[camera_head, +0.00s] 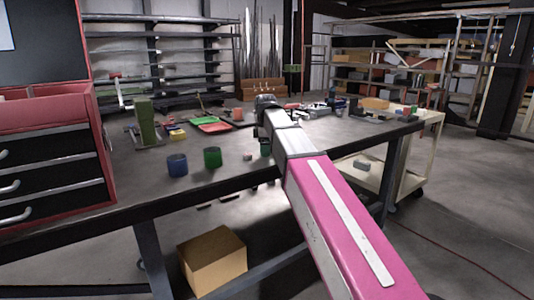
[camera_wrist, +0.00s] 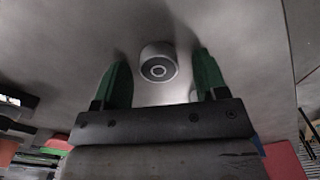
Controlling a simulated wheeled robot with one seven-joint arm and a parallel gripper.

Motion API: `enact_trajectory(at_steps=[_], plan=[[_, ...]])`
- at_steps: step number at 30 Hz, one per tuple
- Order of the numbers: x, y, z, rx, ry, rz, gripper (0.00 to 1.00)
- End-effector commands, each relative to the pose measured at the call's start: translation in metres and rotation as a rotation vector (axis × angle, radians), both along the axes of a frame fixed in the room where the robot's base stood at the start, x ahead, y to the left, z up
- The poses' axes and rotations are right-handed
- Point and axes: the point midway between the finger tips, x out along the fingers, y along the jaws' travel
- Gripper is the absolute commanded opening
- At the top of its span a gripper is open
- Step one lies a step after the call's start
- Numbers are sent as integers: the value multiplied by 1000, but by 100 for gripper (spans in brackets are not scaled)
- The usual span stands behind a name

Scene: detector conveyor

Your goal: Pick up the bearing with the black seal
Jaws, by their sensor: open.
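A small round bearing (camera_wrist: 158,64) with a pale metal body, a dark grey ring on its face and a light centre is on the grey table in the wrist view. My gripper (camera_wrist: 162,62) is open, with one green finger on each side of the bearing. Clear gaps show between the bearing and both fingers, and nothing is held. A second pale thing (camera_wrist: 178,99) shows just in front of the gripper's palm, partly hidden; I cannot tell what it is. In the head view my arm covers most of the gripper; a bit of green finger (camera_head: 265,148) shows.
On the table (camera_head: 120,187) in the head view stand a blue cup (camera_head: 177,165) and a green cup (camera_head: 212,157), left of my arm. A red drawer cabinet (camera_head: 50,103) blocks the left end. Trays and tools lie farther back.

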Motion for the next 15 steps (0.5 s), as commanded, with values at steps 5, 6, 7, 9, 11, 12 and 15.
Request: enact_trajectory(at_steps=[5,6,7,9,11,12,15], plan=[[0,0,0,0,0,0,53],[0,0,0,0,0,0,40],[0,0,0,0,0,0,30],[0,0,0,0,0,0,11],[0,0,0,0,0,0,11],[0,0,1,0,0,0,11],[0,0,1,0,0,0,11]])
